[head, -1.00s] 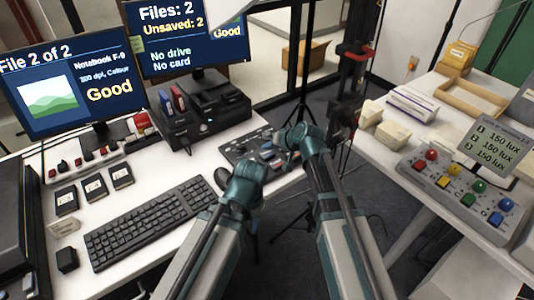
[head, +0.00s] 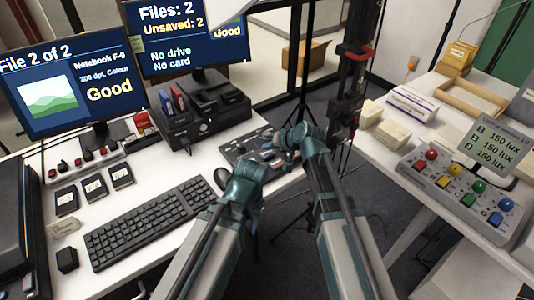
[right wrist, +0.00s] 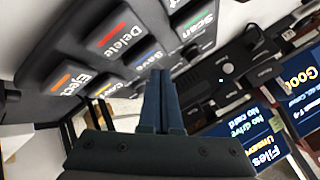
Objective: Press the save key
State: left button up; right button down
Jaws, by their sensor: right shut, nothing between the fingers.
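The dark key panel (head: 240,151) lies at the right end of the white desk. The right wrist view shows it close up, with the blue-marked Save key (right wrist: 151,57) between the red Delete key (right wrist: 121,34) and the green Scan key (right wrist: 198,25). My right gripper (right wrist: 159,76) is shut and empty, its tips close to the Save key and covering part of it. I cannot tell whether they touch. In the head view my right arm reaches the panel's right side. My left arm's links show, but its gripper cannot be made out.
A screen (head: 192,38) reads Files: 2, Unsaved: 2, No drive, No card. Another screen (head: 70,70) shows File 2 of 2, Good. A black dock (head: 200,110) stands behind the panel. A keyboard (head: 150,220) and mouse (head: 222,178) lie nearer. A side table holds a coloured-button box (head: 465,195).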

aim_at(269, 155)
jog(key=shift+f+b, duration=0.35)
jog(key=shift+f, duration=0.1)
jog(key=shift+f+b, duration=0.45)
jog(key=shift+b, duration=0.05)
dwell(0.6)
jog(key=shift+r, duration=0.1)
jog(key=shift+r+p, duration=0.85)
jog(key=shift+p, duration=0.1)
notch_tip(269, 155, up, 5)
jog(key=p, duration=0.5)
dwell(0.6)
